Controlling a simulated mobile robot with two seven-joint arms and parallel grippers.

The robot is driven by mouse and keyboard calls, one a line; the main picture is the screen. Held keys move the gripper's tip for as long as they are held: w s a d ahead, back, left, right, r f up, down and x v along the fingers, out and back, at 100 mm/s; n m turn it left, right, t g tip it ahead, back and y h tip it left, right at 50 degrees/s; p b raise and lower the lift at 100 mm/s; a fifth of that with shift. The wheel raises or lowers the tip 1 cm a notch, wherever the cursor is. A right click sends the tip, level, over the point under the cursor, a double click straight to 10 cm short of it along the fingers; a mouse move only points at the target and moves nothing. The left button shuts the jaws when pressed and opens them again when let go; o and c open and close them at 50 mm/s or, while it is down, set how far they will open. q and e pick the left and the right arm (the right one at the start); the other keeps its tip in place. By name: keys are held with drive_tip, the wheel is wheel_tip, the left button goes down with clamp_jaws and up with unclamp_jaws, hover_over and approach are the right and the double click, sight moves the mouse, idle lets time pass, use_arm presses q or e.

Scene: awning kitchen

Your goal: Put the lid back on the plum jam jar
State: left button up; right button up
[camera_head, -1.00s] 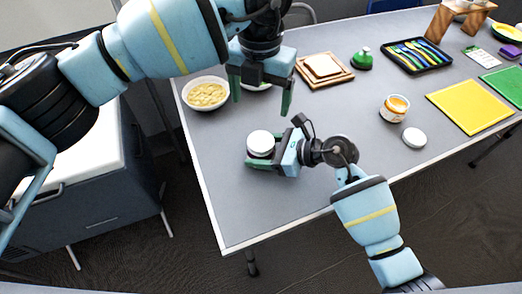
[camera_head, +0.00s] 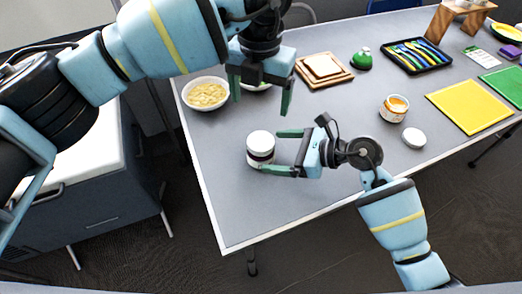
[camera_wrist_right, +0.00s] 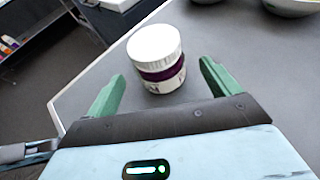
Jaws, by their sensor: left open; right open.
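The plum jam jar (camera_head: 261,155) stands upright on the grey table near its left edge. Its white lid (camera_head: 260,141) sits on top, looking level; the right wrist view shows the lid (camera_wrist_right: 154,42) above a dark purple band on the jar (camera_wrist_right: 165,82). I cannot tell how tightly it is seated. My right gripper (camera_head: 279,152) is open beside the jar, its fingers pointing left; the right wrist view shows the jar ahead between the spread fingertips. My left gripper (camera_head: 261,97) is open and empty, pointing down above the table behind the jar.
An open jar with orange content (camera_head: 394,108) and a loose white lid (camera_head: 413,137) are at the right. A bowl (camera_head: 206,94) stands at the back left. Wooden boards (camera_head: 323,68), a green-topped item (camera_head: 362,59), a cutlery tray (camera_head: 417,56) and a yellow board (camera_head: 469,107) lie farther back and right.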

drive_tip(key=shift+v, duration=1.45)
